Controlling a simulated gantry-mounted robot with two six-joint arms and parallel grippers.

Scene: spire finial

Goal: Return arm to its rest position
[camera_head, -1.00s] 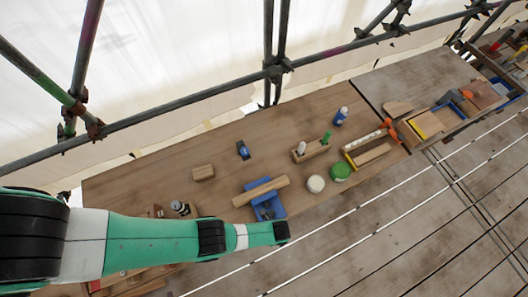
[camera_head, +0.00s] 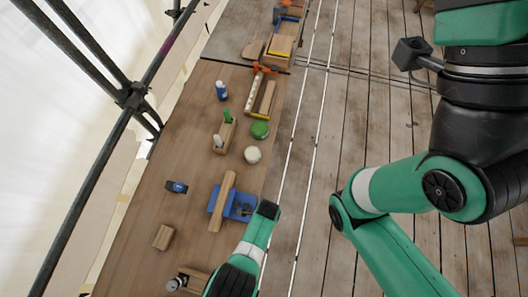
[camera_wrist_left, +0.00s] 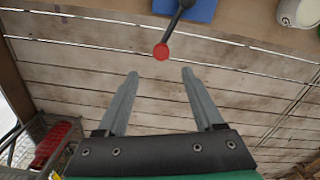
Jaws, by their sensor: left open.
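My left arm (camera_head: 245,255) comes in from the bottom of the head view, its dark end beside the workbench (camera_head: 150,195) edge, near a blue vise (camera_head: 241,203). A wooden bar (camera_head: 223,201) lies across the vise. In the left wrist view my left gripper (camera_wrist_left: 160,74) is open, with nothing between its fingers. A dark rod with a red end (camera_wrist_left: 162,52) points down from a blue block (camera_wrist_left: 197,8), just ahead of the fingertips. My other arm (camera_head: 395,240) shows as green and black links on the right; its gripper is not in view.
The bench holds a wooden block (camera_head: 163,237), a white round container (camera_head: 252,154), a green-lidded container (camera_head: 260,130), a blue bottle (camera_head: 221,90) and a small wooden tray (camera_head: 224,137). Scaffold poles (camera_head: 95,180) stand left. Plank floor (camera_head: 330,110) lies open to the right.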

